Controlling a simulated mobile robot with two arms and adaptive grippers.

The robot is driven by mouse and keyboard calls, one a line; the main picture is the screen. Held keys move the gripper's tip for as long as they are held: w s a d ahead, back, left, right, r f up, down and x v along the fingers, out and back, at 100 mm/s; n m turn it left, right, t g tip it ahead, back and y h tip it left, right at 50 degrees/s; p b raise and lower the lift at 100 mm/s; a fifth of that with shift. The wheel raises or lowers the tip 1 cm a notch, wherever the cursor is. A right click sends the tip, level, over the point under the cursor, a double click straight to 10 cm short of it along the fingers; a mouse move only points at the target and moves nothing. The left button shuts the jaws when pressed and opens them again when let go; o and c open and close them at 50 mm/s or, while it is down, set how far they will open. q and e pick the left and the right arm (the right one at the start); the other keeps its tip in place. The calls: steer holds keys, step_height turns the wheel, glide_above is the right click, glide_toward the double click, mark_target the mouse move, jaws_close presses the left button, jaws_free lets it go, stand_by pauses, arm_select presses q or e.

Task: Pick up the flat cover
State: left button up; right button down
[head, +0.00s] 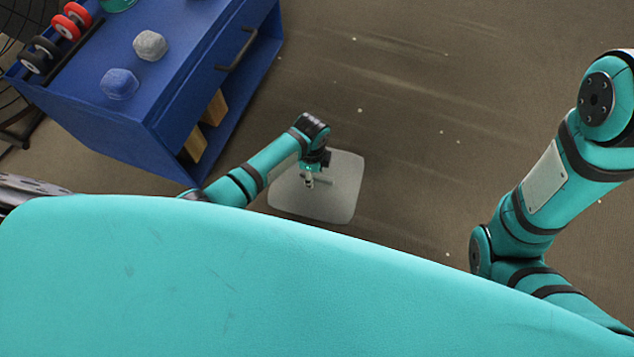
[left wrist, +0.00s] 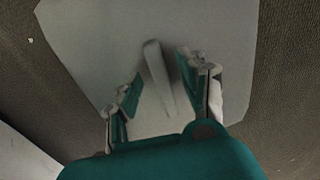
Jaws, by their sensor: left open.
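The flat cover (head: 335,200) is a pale grey plate with rounded corners lying on the brown floor in the head view. A raised bar-like handle stands up on it; in the left wrist view the handle (left wrist: 155,70) shows between the fingers, and the cover (left wrist: 90,40) fills most of the picture. My left gripper (head: 309,182) is over the cover, pointing down. In the left wrist view my left gripper (left wrist: 158,75) is open, with one finger on each side of the handle. I cannot tell whether either finger touches it. My right gripper is out of view.
A blue cabinet (head: 180,90) stands at the upper left, with a grey hex object (head: 150,45), a blue one (head: 119,84) and red and black dumbbells (head: 66,27) on top. The brown floor (head: 430,130) right of the cover is clear apart from small white specks.

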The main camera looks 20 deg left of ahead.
arm_select(q)
steer(key=shift+f, duration=0.25)
jaws_close()
steer(key=shift+r, duration=0.1)
stand_by(0.3)
